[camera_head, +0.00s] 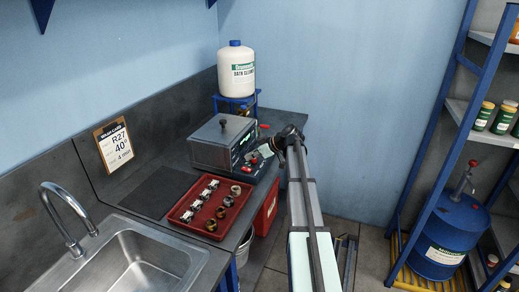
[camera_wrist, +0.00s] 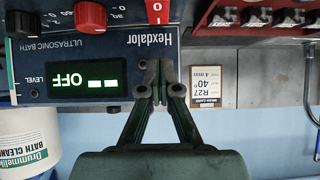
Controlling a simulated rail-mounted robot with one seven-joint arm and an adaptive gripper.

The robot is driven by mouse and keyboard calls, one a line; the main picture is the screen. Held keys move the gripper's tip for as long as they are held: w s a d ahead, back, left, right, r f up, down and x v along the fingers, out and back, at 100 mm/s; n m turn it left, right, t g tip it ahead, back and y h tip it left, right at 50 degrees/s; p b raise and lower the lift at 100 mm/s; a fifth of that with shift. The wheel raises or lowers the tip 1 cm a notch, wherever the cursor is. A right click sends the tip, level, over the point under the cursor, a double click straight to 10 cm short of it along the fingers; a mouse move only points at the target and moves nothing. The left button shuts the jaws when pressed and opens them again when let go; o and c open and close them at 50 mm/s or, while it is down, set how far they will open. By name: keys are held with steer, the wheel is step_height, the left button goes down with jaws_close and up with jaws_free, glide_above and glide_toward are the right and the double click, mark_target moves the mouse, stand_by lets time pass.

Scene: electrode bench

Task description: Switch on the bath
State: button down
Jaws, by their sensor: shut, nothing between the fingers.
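The ultrasonic bath (camera_head: 212,155) is a grey metal box with a dark lid knob, on the bench at the back. Its dark front panel shows upside down in the wrist view. The green display (camera_wrist: 75,79) reads "OFF". A red rocker switch (camera_wrist: 157,11) marked "I" and "O" sits at the top edge of that view, partly cut off. A red knob (camera_wrist: 90,16) and a black knob (camera_wrist: 22,22) are beside it. My gripper (camera_wrist: 160,74) is shut and empty, in front of the panel and below the switch in the picture. I cannot tell whether it touches the panel.
A red tray (camera_head: 184,213) with several metal parts lies in front of the bath. A white cleaner bottle (camera_head: 236,70) stands behind it on a blue stand. A sink (camera_head: 140,257) is at the left, a clipboard card (camera_head: 115,143) on the splashback. A blue drum (camera_head: 446,235) stands right.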

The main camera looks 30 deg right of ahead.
mark_target(248, 169)
steer(key=shift+w+a+f+p, duration=0.2)
steer(key=shift+f+p, duration=0.1)
steer(key=shift+f, duration=0.45)
steer(key=shift+w+a+f+p, duration=0.15)
steer(key=shift+f+p, duration=0.15)
steer(key=shift+f, duration=0.5)
steer(key=shift+w+a+f+p, duration=0.1)
steer(key=shift+w+f+p, duration=0.15)
steer(key=shift+f, duration=0.5)
steer(key=shift+s, duration=0.1)
